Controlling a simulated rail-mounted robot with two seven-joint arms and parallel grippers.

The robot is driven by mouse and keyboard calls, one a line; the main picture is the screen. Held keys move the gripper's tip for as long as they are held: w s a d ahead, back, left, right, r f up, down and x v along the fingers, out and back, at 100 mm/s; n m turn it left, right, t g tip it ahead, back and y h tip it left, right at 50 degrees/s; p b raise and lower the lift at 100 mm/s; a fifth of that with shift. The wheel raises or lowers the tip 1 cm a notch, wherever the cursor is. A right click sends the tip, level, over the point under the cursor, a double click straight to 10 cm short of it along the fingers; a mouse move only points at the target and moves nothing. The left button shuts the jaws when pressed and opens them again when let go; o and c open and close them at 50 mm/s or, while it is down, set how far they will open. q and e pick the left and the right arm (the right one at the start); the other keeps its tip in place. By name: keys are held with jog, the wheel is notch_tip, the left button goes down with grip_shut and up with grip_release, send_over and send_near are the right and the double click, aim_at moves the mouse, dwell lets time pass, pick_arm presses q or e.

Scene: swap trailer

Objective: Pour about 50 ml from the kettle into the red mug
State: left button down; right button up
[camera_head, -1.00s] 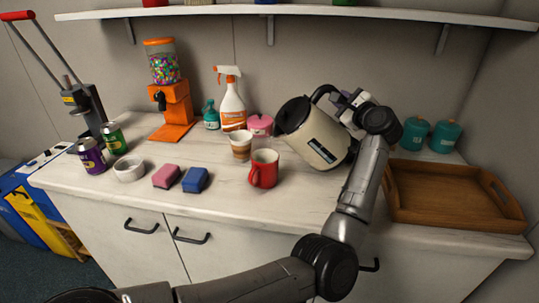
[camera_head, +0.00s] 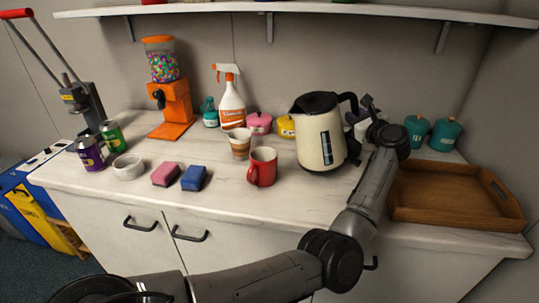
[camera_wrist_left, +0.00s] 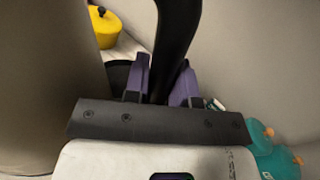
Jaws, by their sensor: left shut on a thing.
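The cream kettle (camera_head: 318,140) with a black lid and handle is upright to the right of the red mug (camera_head: 263,168). I cannot tell whether its base touches the counter. My left gripper (camera_head: 361,112) is shut on the kettle's black handle. In the left wrist view the purple fingers (camera_wrist_left: 163,84) close around the handle (camera_wrist_left: 176,35), and the kettle's body (camera_wrist_left: 40,90) fills the left side. The red mug stands upright on the counter, apart from the kettle. Its contents are too small to make out. My right gripper is in neither view.
A striped paper cup (camera_head: 240,143) stands just behind the mug. Pink (camera_head: 259,122) and yellow (camera_head: 286,126) canisters and a spray bottle (camera_head: 231,103) are farther back. A wooden tray (camera_head: 455,215) and teal canisters (camera_head: 444,134) are at right. The counter before the mug is clear.

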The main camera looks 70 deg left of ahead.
pick_arm(q)
jog(key=shift+w+f+m, duration=0.2)
jog(key=shift+w+m, duration=0.2)
jog(key=shift+m, duration=0.3)
jog(key=shift+w+f+m, duration=0.1)
jog(key=shift+f+m, duration=0.4)
jog(key=shift+m, duration=0.2)
jog(key=shift+r+p, duration=1.2)
jog(key=shift+r, duration=2.2)
jog(key=shift+d, duration=0.1)
